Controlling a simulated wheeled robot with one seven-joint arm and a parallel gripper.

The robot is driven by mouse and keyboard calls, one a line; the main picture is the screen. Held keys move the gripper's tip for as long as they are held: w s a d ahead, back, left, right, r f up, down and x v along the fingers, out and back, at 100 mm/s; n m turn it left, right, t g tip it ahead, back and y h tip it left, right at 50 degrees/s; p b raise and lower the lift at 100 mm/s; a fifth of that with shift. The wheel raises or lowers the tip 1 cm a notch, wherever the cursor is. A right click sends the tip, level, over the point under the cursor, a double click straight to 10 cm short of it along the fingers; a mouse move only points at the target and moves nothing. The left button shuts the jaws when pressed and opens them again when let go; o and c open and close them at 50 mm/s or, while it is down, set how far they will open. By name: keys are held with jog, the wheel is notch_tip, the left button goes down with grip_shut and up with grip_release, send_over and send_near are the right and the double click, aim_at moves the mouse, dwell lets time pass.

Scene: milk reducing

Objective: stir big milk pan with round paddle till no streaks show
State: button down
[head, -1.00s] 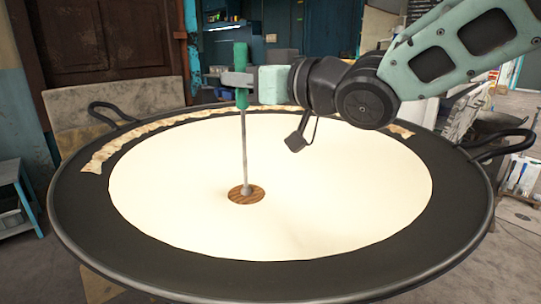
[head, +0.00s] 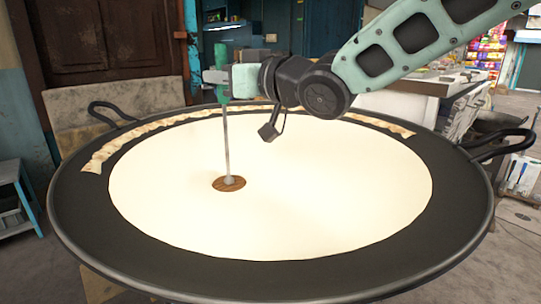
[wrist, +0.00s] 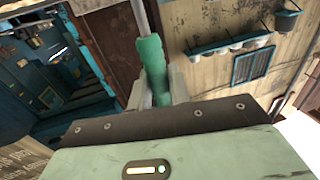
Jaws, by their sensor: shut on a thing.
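The big milk pan (head: 75,215) is a wide dark shallow pan that fills most of the head view. Pale cream milk (head: 300,205) covers its middle, with faint shading and no clear streaks that I can make out. My gripper (head: 222,77) is shut on the green handle of the round paddle (head: 227,140), above the left-centre of the pan. The paddle's rod stands nearly upright, and its round wooden disc (head: 238,184) shows at the milk surface. The green handle (wrist: 153,65) also shows between my fingers in the wrist view.
A crinkled cream-coloured band (head: 112,148) lies along the pan's far inner rim. Loop handles stand out at the far left (head: 108,113) and right (head: 500,145). A blue-framed stool (head: 15,195) stands left of the pan.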

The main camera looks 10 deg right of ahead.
jog(key=shift+r, duration=0.1)
jog(key=shift+r+p, duration=3.6)
jog(key=shift+r, duration=0.6)
notch_tip(320, 180, up, 4)
jog(key=p, duration=0.3)
jog(key=shift+f, duration=0.3)
